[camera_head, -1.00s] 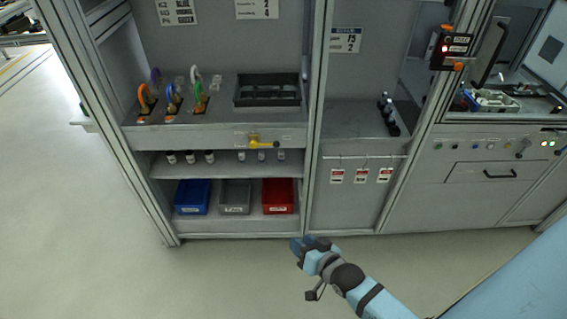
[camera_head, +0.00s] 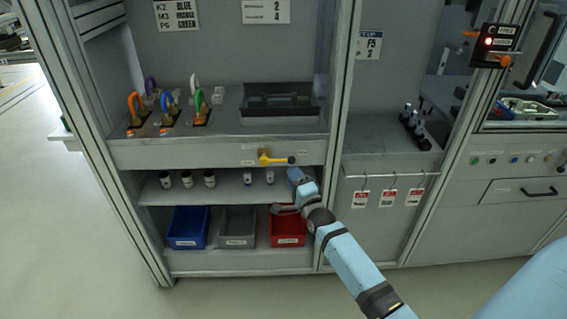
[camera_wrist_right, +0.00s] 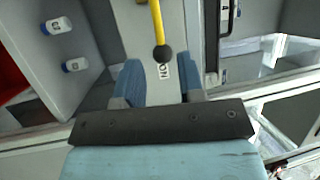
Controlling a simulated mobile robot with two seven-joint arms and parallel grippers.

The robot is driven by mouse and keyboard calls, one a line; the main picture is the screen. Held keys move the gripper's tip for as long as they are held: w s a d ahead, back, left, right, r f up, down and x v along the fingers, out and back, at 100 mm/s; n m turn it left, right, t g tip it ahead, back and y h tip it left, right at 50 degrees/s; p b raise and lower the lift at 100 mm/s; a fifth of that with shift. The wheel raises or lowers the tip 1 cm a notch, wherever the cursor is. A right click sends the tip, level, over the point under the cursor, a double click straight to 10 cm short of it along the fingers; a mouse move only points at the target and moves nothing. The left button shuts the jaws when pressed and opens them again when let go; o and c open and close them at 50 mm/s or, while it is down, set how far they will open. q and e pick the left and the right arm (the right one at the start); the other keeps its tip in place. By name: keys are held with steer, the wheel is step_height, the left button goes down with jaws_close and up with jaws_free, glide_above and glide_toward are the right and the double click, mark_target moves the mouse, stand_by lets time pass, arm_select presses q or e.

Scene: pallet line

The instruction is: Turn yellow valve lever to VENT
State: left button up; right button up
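The yellow valve lever (camera_head: 273,160) sits on the front panel under the upper shelf and points right, ending in a black knob. In the right wrist view the lever (camera_wrist_right: 157,20) runs down to its black knob (camera_wrist_right: 162,53), with a small label just beyond the knob. My right gripper (camera_head: 288,192) is below the lever in front of the lower shelf. In the wrist view its two blue fingers (camera_wrist_right: 160,82) are apart with nothing between them; the knob lies ahead of the gap, apparently not touched. Small labels flank the lever, too small to read. My left gripper is not in view.
Several small bottles (camera_head: 209,179) stand on the shelf below the lever. Blue (camera_head: 187,243), grey (camera_head: 237,243) and red (camera_head: 288,243) bins sit lower. Coloured hooked handles (camera_head: 168,101) and a black tray (camera_head: 280,112) are above. Red tags (camera_head: 387,197) hang to the right.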

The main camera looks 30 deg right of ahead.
mark_target(284, 160)
steer(key=x, duration=0.7)
steer(key=shift+w+b, duration=0.3)
jaws_close()
